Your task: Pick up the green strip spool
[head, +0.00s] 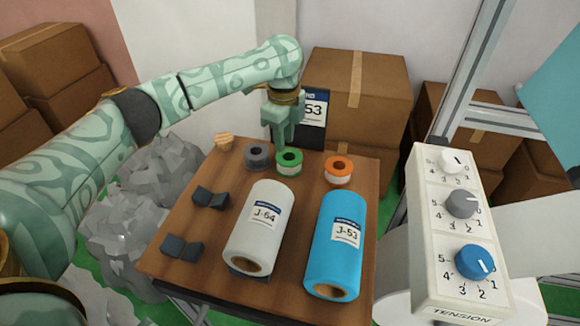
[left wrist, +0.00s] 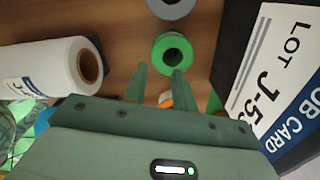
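The green strip spool (head: 289,162) stands near the back edge of the wooden table, between a grey spool (head: 258,157) and an orange spool (head: 338,170). My left gripper (head: 281,142) points down just above and behind the green spool, partly in front of the job card. In the left wrist view the green spool (left wrist: 172,38) lies just beyond the fingertips (left wrist: 159,72). The fingers are apart with nothing gripped. Part of the orange spool (left wrist: 166,101) shows between them. My right gripper is not in view.
A white roll (head: 258,230) and a blue roll (head: 335,245) lie on the table's front half. Dark cradle blocks (head: 210,197) and a small wooden piece (head: 223,141) are at left. A J-53 job card (head: 312,107) stands behind. A tension dial panel (head: 460,230) is at right.

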